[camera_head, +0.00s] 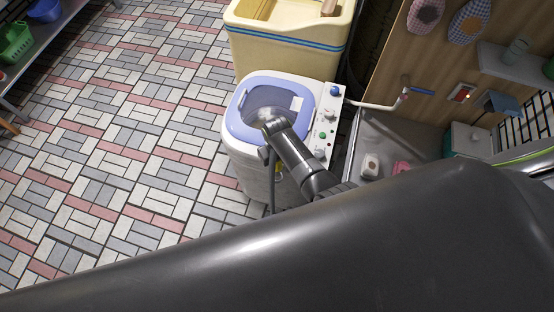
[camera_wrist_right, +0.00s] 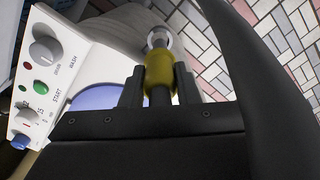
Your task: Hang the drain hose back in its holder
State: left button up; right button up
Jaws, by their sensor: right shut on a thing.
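A small white washing machine (camera_head: 240,165) with a lilac lid stands on the tiled floor in the head view. My right arm reaches over it, and my right gripper (camera_head: 266,153) is low by its front right side, mostly hidden behind the wrist. In the right wrist view the gripper (camera_wrist_right: 160,88) is shut on a yellow sleeve (camera_wrist_right: 160,78) with a clear ring-shaped end, which looks like part of the drain hose. The hose's run and its holder cannot be made out. My left gripper is not in view.
The machine's control panel (camera_wrist_right: 52,80) with knobs and buttons is close to the right gripper. A cream tub (camera_head: 290,50) stands behind the machine. A wooden board (camera_head: 440,60) and shelf are at right. Floor (camera_head: 110,130) at left is open.

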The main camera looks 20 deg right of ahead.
aim_at(277, 170)
jog(key=shift+f+b, duration=3.2)
jog(key=shift+f, duration=0.95)
jog(key=o, duration=1.1)
jog(key=shift+o, duration=0.2)
jog(key=shift+r, duration=0.15)
jog(key=shift+r, duration=0.25)
notch_tip(277, 170, up, 17)
jog(key=shift+f+p, duration=0.15)
jog(key=shift+p, duration=0.95)
jog(key=shift+f, duration=0.1)
